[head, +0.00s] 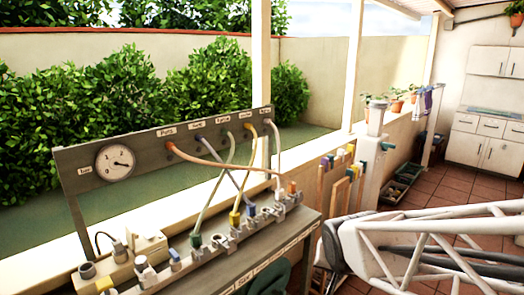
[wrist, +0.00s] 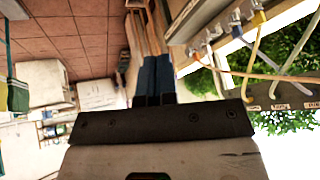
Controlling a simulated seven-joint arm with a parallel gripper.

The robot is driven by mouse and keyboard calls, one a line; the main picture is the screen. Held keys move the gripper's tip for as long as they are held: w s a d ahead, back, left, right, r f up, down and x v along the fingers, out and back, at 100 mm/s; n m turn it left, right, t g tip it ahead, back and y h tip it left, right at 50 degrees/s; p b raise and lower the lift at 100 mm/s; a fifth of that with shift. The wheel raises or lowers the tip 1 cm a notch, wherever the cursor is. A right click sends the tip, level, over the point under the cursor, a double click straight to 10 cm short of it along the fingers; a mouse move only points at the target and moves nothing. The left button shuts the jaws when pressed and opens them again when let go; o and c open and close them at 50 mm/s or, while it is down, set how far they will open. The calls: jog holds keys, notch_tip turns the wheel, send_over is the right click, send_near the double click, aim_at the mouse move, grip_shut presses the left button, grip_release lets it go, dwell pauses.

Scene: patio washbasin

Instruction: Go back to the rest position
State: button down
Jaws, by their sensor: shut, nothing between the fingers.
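My gripper (wrist: 153,60) shows in the wrist view. Its two dark blue fingers are together with nothing between them, and they point away over the patio floor. In the head view my pale, lattice-like arm reaches in from the lower right, beside the right end of the bench (head: 300,222). The fingertips cannot be made out there. The bench with its hoses also shows in the wrist view, at the upper right, apart from the fingers.
A panel (head: 200,140) with a gauge (head: 115,162) and several hoses stands behind the bench's fittings. A white post (head: 375,120) and a wooden rack (head: 336,182) stand near my arm. Tiled floor (head: 440,185) lies open towards the white cabinets (head: 485,140).

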jog(key=s+d+r+n+g, duration=0.1)
jog(key=s+r+g, duration=0.1)
jog(key=s, duration=0.5)
jog(key=s+d+r+n+g, duration=0.1)
jog(key=s+r+g, duration=0.1)
jog(key=s, duration=0.6)
jog(key=shift+s+d+r+n, duration=0.3)
jog(key=shift+d+r+n, duration=0.05)
jog(key=shift+r+n, duration=0.05)
dwell(1.0)
